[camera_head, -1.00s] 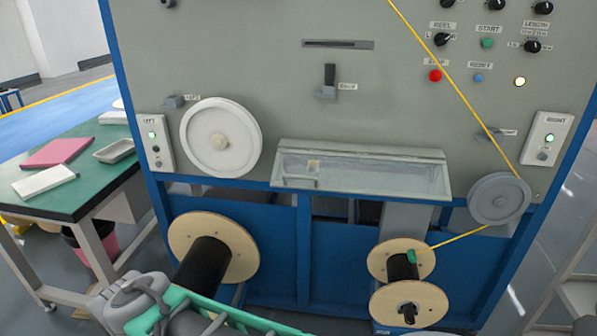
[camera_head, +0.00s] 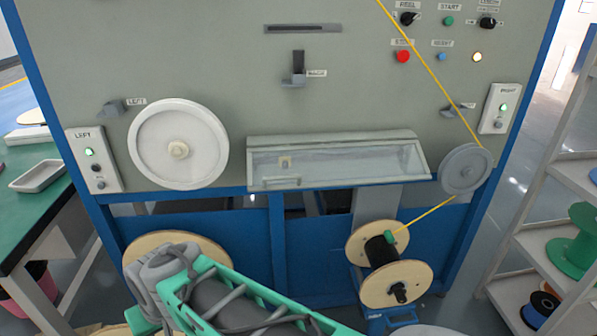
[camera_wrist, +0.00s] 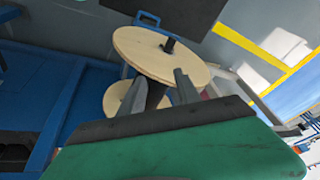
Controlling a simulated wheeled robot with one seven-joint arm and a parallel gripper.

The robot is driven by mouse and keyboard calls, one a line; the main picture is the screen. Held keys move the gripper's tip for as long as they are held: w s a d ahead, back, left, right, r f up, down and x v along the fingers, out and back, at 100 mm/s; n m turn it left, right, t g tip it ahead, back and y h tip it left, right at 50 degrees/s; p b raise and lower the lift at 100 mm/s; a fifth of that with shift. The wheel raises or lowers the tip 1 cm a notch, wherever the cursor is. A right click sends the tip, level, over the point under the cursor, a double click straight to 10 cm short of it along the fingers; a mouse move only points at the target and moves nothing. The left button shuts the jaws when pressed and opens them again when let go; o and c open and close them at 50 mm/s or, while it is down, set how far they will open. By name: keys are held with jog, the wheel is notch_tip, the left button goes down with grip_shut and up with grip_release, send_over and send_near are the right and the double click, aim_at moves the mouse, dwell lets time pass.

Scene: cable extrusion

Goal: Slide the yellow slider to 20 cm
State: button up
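No clearly yellow slider shows in either view. In the head view, a small pale beige block (camera_head: 285,162) sits inside the long box with a clear lid (camera_head: 340,163) on the machine front; I cannot tell whether it is the slider. No 20 cm mark is readable. In the wrist view my gripper (camera_wrist: 163,88) shows two dark grey fingers standing apart, with nothing seen between them but a wooden-flanged spool (camera_wrist: 150,50) beyond. The gripper's fingers do not show in the head view, where my arm fills the bottom left.
A white wheel (camera_head: 178,145) and grey pulley (camera_head: 466,170) stick out from the panel. A yellow cable (camera_head: 430,75) runs over the pulley to a lower spool (camera_head: 395,285). A green table (camera_head: 30,215) stands left, a shelf (camera_head: 545,255) with spools right.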

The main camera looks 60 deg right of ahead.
jog(key=w+d+f+m+t+h+b, duration=0.1)
jog(key=w+d+m+t+h+b, duration=0.1)
jog(key=w+d+m+t+b, duration=1)
jog(key=s+d+r+m+t+h, duration=0.1)
jog(key=s+d+r+m+h, duration=0.15)
jog(key=d+m, duration=0.65)
jog(key=s+d+r+m+h, duration=0.1)
jog(key=d+r+m+h, duration=0.2)
jog(key=d+m, duration=0.6)
jog(key=s+d+r+m+h+b, duration=0.2)
jog(key=s+d+r+m+h, duration=0.2)
jog(key=s+d+m+h, duration=0.65)
jog(key=w+d+r+y, duration=0.1)
jog(key=d, duration=0.1)
jog(key=w+d+r+n, duration=0.1)
jog(key=w+d, duration=0.1)
jog(key=w+d+r+y, duration=0.1)
jog(key=w+d, duration=0.1)
jog(key=shift+w+r+y, duration=0.2)
jog(key=shift+r+y, duration=0.1)
jog(key=shift+r, duration=0.05)
grip_shut()
